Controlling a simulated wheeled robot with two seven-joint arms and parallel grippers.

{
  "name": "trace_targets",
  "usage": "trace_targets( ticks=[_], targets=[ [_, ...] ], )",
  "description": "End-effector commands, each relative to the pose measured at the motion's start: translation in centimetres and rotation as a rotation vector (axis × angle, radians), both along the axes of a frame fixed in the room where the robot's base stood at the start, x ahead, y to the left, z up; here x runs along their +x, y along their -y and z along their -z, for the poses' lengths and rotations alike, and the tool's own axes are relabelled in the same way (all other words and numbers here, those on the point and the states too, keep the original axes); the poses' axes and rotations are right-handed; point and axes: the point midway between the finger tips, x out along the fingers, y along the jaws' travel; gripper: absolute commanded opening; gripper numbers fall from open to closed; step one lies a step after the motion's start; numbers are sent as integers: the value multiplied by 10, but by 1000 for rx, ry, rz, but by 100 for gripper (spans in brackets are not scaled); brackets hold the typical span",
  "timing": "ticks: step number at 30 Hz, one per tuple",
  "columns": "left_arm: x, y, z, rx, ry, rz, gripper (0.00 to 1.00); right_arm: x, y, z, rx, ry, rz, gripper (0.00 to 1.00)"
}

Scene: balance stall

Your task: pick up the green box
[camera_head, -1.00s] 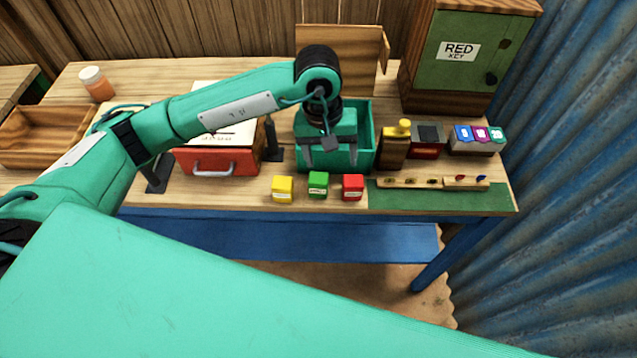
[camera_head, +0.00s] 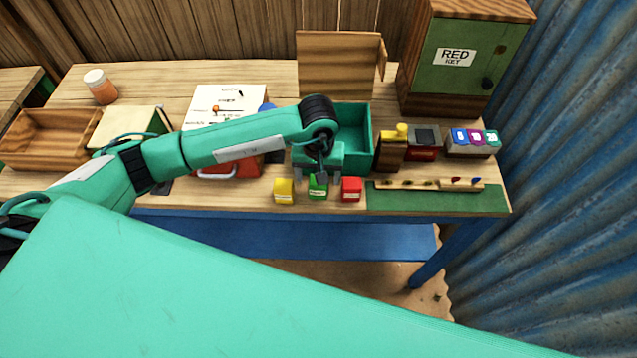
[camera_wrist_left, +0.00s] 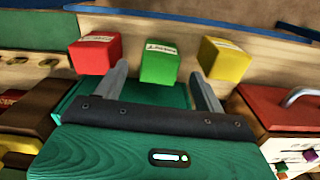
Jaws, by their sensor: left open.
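The small green box (camera_head: 317,189) stands near the table's front edge, between a yellow box (camera_head: 284,190) on its left and a red box (camera_head: 351,189) on its right. My left gripper (camera_head: 318,178) is open above and just behind the green box, partly covering it in the head view. In the left wrist view, the green box (camera_wrist_left: 160,62) lies ahead, between the lines of the two open fingers (camera_wrist_left: 160,80). The red box (camera_wrist_left: 95,52) is left and the yellow box (camera_wrist_left: 225,59) right there. No box is held. My right gripper is not seen.
A green open bin (camera_head: 356,125) stands just behind the boxes. A red case with a handle (camera_head: 243,171) is to the left. A wooden block with a yellow knob (camera_head: 390,152) and a slotted wooden strip (camera_head: 410,185) are to the right.

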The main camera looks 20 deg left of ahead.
Motion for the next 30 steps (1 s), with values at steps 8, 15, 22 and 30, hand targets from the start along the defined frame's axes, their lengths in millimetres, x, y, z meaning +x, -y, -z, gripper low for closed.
trace_targets(
  ticks=[8, 15, 22, 30],
  targets=[
    [-1, 1, 32, -1, -4, -1, 71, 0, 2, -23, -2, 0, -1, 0],
    [0, 1, 40, -1, 0, 1, 71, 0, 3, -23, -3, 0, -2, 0],
    [0, 1, 40, -1, 0, 1, 43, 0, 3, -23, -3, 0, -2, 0],
    [0, 1, 40, -1, 0, 1, 21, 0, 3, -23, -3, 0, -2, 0]
  ],
)
